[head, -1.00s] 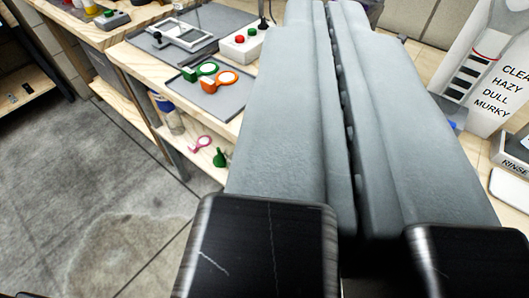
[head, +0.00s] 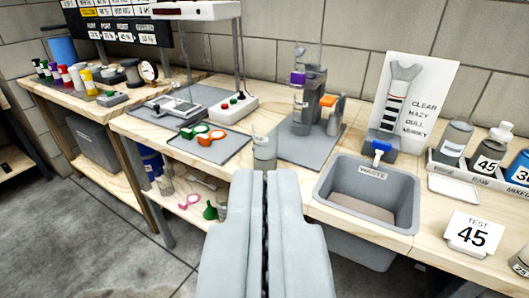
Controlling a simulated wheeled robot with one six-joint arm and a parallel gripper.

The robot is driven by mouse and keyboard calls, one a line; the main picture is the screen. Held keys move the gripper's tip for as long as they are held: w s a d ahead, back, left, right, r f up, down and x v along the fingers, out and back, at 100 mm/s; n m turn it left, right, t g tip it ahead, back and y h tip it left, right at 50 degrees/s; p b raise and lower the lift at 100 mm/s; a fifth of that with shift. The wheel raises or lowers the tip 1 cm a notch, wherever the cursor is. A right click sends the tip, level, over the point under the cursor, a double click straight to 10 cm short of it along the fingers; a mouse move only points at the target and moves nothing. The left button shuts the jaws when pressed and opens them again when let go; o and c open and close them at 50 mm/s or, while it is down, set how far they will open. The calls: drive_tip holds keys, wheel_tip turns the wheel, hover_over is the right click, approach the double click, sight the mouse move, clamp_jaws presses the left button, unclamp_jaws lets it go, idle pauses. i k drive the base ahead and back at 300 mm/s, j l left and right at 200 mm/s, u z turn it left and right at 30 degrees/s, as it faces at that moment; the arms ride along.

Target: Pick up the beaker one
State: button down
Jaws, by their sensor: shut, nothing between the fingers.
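My gripper (head: 268,176) is shut and empty, its two grey fingers side by side in the lower middle of the head view. A small clear beaker-like vessel (head: 264,153) stands at the bench's front edge, just beyond my fingertips in the picture. Its base is partly hidden by the fingers, and I cannot tell whether they touch it. Another clear vessel (head: 301,117) stands in the upright apparatus farther back. No label reading "one" is legible on either vessel.
A dark mat (head: 232,149) holds green and orange ring tools. A grey mat (head: 290,150) lies under the apparatus. Labelled jars (head: 487,163) stand at far right.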

sight(265, 148)
drive_tip(key=l+u, duration=0.15)
drive_tip(key=u, duration=0.2)
drive_tip(key=l+u, duration=0.2)
drive_tip(key=u, duration=0.2)
drive_tip(key=l+u, duration=0.1)
drive_tip(key=l, duration=0.35)
drive_tip(key=k+l+u, duration=0.1)
drive_tip(key=l, duration=0.35)
drive_tip(key=k+l+u, duration=0.1)
drive_tip(key=l, duration=0.35)
drive_tip(key=k+l+u, duration=0.1)
drive_tip(key=l, duration=0.35)
drive_tip(key=k+l+u, duration=0.1)
drive_tip(key=l, duration=0.3)
